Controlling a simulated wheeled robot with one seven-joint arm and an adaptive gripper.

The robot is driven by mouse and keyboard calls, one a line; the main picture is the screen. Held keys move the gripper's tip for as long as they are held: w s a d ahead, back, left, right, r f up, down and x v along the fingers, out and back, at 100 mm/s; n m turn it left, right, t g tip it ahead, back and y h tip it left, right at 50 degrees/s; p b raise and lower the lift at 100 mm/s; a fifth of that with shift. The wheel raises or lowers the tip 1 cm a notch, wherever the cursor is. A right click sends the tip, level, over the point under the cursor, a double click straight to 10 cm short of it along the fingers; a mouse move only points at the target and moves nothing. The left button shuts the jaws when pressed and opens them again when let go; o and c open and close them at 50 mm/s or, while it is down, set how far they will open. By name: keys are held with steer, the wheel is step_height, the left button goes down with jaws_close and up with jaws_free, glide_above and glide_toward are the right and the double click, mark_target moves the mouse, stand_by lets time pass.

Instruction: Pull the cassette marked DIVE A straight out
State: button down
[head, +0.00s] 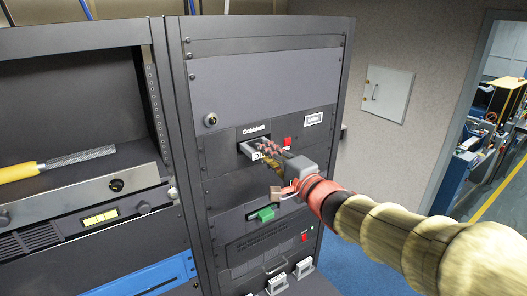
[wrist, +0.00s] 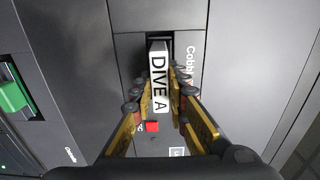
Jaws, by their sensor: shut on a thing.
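The cassette marked DIVE A (wrist: 160,82) has a white label with black letters, reading sideways in the wrist view. Its front stands out of a dark slot in the rack's grey panel, and its rear is hidden inside the slot. In the head view the cassette (head: 257,156) is partly covered by my fingers. My gripper (wrist: 157,90) is shut on the cassette, one finger on each side of it. In the head view my gripper (head: 267,150) reaches in from the right.
A red button (head: 286,141) sits on the panel close to my gripper. A green block (head: 262,214) sticks out of a lower panel, below my wrist. A yellow-handled file (head: 50,165) lies on the shelf at left. A doorway opens at far right.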

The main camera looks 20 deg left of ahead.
steer(key=shift+p+v, duration=0.7)
steer(key=shift+v, duration=1.5)
steer(key=shift+s, duration=0.1)
steer(key=p+v, duration=0.2)
steer(key=v, duration=0.1)
steer(key=shift+a, duration=0.1)
